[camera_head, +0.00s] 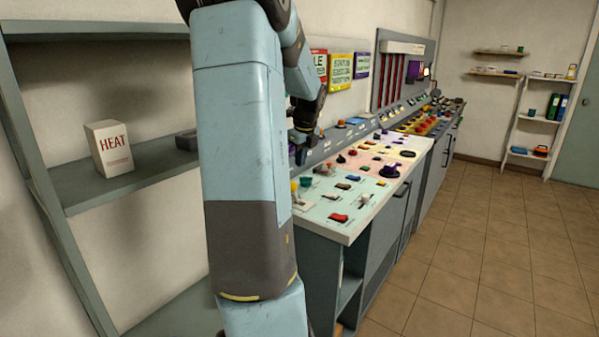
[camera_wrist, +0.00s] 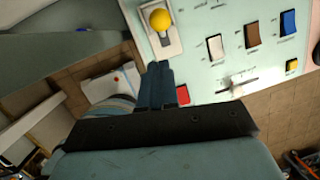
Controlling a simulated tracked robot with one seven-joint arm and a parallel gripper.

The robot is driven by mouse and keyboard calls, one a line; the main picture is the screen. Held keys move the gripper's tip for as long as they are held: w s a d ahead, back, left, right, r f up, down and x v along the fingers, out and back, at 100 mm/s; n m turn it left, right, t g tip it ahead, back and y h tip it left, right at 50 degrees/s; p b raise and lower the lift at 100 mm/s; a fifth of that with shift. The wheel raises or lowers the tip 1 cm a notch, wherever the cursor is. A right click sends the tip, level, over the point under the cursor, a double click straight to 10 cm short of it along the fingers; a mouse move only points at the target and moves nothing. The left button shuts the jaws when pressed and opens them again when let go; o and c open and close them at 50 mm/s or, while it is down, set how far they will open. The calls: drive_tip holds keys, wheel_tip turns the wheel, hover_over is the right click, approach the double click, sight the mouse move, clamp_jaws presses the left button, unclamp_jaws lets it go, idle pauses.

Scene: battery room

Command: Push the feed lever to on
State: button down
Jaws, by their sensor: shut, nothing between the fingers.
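A lever with a yellow ball knob (camera_wrist: 160,19) stands on a pale plate at the panel's edge in the wrist view. No readable label shows, so I cannot tell for sure that it is the feed lever or which side is on. A small yellow knob (camera_head: 294,186) shows in the head view beside my arm. My gripper (camera_wrist: 160,67) is shut and empty, its fingertips just below the yellow knob in the wrist picture and apart from it. In the head view my gripper is partly hidden and dark among my arm links.
The pale control panel (camera_wrist: 205,75) carries a red switch (camera_wrist: 183,95) close to my fingers, a white switch (camera_wrist: 215,47), a brown one (camera_wrist: 252,35) and a blue one (camera_wrist: 288,23). A shelf with a HEAT box (camera_head: 109,149) stands left. The tiled floor (camera_head: 470,260) at right is clear.

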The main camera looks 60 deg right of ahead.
drive_tip(key=v, duration=0.3)
drive_tip(key=shift+w+r, duration=0.15)
idle(0.6)
